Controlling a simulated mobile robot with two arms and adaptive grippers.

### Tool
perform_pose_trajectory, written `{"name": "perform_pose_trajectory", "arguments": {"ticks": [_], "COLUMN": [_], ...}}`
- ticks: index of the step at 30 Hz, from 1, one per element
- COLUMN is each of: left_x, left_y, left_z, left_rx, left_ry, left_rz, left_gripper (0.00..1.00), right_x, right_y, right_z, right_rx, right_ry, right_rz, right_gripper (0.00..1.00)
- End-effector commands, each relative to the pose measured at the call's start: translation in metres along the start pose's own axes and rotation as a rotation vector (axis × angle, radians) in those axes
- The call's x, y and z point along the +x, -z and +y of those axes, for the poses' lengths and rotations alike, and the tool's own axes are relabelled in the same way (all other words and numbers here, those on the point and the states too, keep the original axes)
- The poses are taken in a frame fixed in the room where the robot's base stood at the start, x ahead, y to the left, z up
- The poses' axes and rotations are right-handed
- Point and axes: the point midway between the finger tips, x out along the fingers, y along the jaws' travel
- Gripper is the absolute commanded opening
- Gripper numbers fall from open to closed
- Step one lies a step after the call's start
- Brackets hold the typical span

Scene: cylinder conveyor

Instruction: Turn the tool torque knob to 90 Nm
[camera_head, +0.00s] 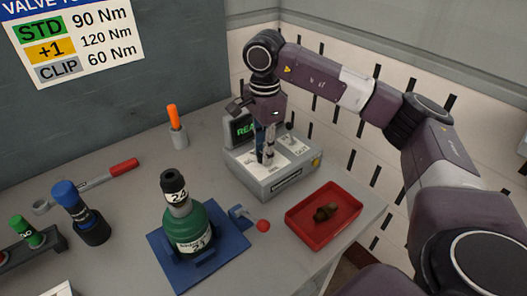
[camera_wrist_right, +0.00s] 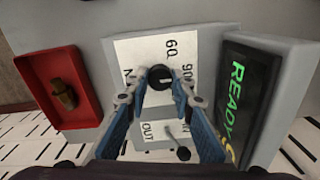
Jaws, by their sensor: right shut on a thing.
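The grey tool box (camera_head: 277,181) stands at the back of the table, with white label plates on its top. In the right wrist view, the dark torque knob (camera_wrist_right: 159,74) sits on a white plate with the markings 60 and 90 near it. My right gripper (camera_wrist_right: 161,82) comes down from above, its blue fingers shut on the knob. In the head view the right gripper (camera_head: 266,155) hides the knob. The knob's exact pointing cannot be told. My left gripper is not in view.
A screen reading READY (camera_wrist_right: 237,90) stands beside the plate. A small lever (camera_wrist_right: 178,139) is near the OUT label. A red tray (camera_head: 322,218) with a brown part, a green bottle (camera_head: 193,227) on a blue mat, and an orange-handled tool (camera_head: 173,117) stand nearby. A wall sign (camera_head: 72,36) lists STD 90 Nm.

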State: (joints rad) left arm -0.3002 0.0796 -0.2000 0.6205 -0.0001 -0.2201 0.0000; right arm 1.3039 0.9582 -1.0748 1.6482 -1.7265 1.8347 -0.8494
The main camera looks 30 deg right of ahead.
Motion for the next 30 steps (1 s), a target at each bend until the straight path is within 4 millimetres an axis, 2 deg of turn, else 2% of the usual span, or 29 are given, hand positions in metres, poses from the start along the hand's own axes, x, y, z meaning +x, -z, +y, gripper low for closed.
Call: {"name": "perform_pose_trajectory", "arguments": {"ticks": [15,16,20,30], "left_x": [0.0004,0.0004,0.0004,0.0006], "left_y": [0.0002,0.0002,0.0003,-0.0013], "left_z": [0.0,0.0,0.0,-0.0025], "left_rx": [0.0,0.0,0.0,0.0], "left_ry": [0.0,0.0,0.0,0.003], "left_rz": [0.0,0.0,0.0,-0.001], "left_gripper": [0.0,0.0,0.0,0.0], "right_x": [-0.0021,-0.0021,-0.0015,-0.004], "right_y": [-0.0008,-0.0008,-0.0006,-0.0005], "right_z": [-0.0014,-0.0013,-0.001,-0.0007], "right_rx": [-0.017,-0.017,-0.017,-0.017], "right_ry": [0.006,0.006,0.004,0.003], "right_rz": [-0.004,-0.004,-0.003,-0.002], "right_gripper": [0.0,0.26,0.4,0.4]}}
